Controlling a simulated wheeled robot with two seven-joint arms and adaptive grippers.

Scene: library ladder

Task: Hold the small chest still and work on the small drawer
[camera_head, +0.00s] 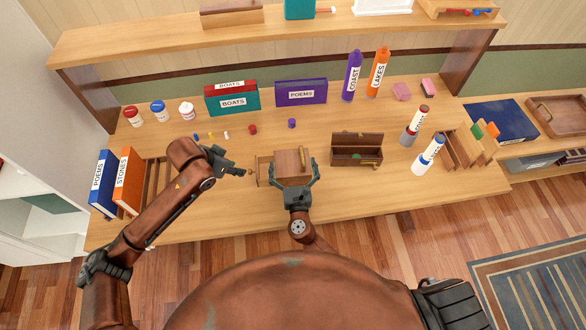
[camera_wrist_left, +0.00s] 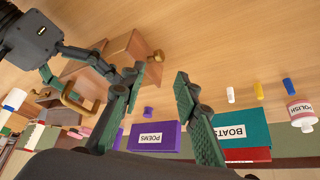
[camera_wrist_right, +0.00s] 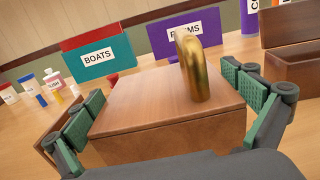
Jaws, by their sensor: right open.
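The small chest (camera_head: 292,166) is a brown wooden box on the table, with a brass handle (camera_wrist_right: 192,65) on top. Its small drawer (camera_head: 264,170) sticks out on the left side, with a brass knob (camera_head: 250,172). The drawer and knob (camera_wrist_left: 158,56) also show in the left wrist view. My right gripper (camera_head: 297,172) is open, its fingers on either side of the chest; I cannot tell whether the pads touch it. My left gripper (camera_head: 232,163) is open and empty, just left of the knob, with a gap between them. The drawer's inside is mostly hidden.
An open wooden box (camera_head: 357,156) stands right of the chest. Small colored pieces (camera_head: 212,135) lie behind my left gripper. BOATS (camera_head: 232,101) and POEMS (camera_head: 301,92) books stand at the back, and bottles (camera_head: 419,125) stand right. The table front left of the chest is clear.

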